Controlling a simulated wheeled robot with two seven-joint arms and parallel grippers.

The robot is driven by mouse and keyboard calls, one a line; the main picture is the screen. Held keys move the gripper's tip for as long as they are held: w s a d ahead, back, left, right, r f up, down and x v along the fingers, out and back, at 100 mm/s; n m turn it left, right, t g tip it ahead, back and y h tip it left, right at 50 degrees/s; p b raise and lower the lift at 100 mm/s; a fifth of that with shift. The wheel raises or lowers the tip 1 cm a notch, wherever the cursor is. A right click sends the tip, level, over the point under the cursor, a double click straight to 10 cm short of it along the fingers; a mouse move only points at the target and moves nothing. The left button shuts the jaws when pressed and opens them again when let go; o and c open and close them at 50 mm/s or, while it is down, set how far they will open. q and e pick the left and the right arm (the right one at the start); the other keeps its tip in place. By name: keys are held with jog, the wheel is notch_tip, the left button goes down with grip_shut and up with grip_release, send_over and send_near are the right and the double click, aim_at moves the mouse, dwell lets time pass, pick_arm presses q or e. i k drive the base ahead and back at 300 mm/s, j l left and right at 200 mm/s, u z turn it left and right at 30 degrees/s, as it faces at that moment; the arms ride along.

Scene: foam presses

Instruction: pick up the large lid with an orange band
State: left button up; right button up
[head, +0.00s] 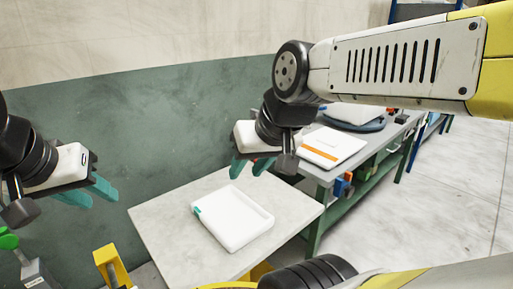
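The white lid with an orange band (335,145) lies flat on the grey workbench at the back right. Its orange stripe is near its front edge. My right gripper (250,168) hangs to the left of this lid, above the far side of the nearer table. Its two teal fingers are apart, with nothing seen between them. My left gripper (90,194) is at the far left, away from the lid. Its teal fingers are apart and empty.
A pale table (165,220) in front holds a white tray-like piece (233,222) with a teal mark. The workbench (388,132) also carries a dark rounded thing with a white piece on it (355,115). A green wall (150,125) stands behind. Open floor (440,190) is at right.

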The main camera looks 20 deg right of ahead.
aim_at(326, 147)
jog(key=z, duration=1.35)
jog(key=i+l+u, duration=0.15)
jog(key=u, duration=0.5)
jog(key=i+l+u, duration=0.2)
jog(key=l, duration=0.15)
jog(key=i+l+u, duration=0.2)
jog(key=l, duration=0.2)
jog(key=i+l+u, duration=0.2)
jog(key=l, duration=0.2)
jog(key=i+l, duration=0.1)
jog(key=l, duration=0.25)
jog(key=i+l, duration=0.15)
jog(key=l, duration=0.2)
jog(key=i+l, duration=0.1)
jog(key=l, duration=0.25)
jog(key=i+l+u, duration=0.1)
jog(key=l, duration=0.3)
jog(key=i+l, duration=0.15)
jog(key=l, duration=0.2)
